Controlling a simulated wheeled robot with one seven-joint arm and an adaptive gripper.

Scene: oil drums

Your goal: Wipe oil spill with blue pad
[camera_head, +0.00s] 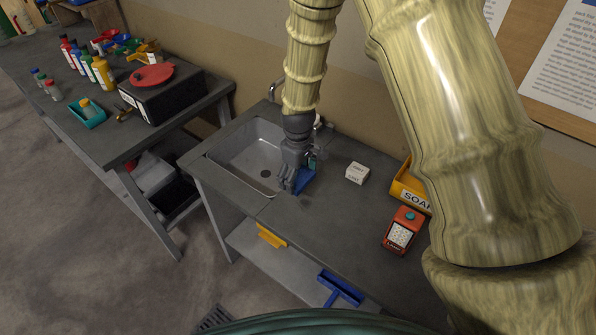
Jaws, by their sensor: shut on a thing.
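My gripper (288,184) points down at the right edge of the sink, where the basin meets the grey counter. It is shut on the blue pad (306,181), which shows as a small blue patch at the right of the fingers. The fingers cover part of the pad, and I cannot tell whether it touches the counter. I cannot make out an oil spill; any oil close to the pad may be hidden by the gripper.
The sink basin (251,156) lies left of my gripper. A white box (357,173), a yellow soap bin (408,188) and a red-orange container (403,231) stand to the right. The front counter is clear. A bench (91,147) with bottles and a black box (165,97) stands left.

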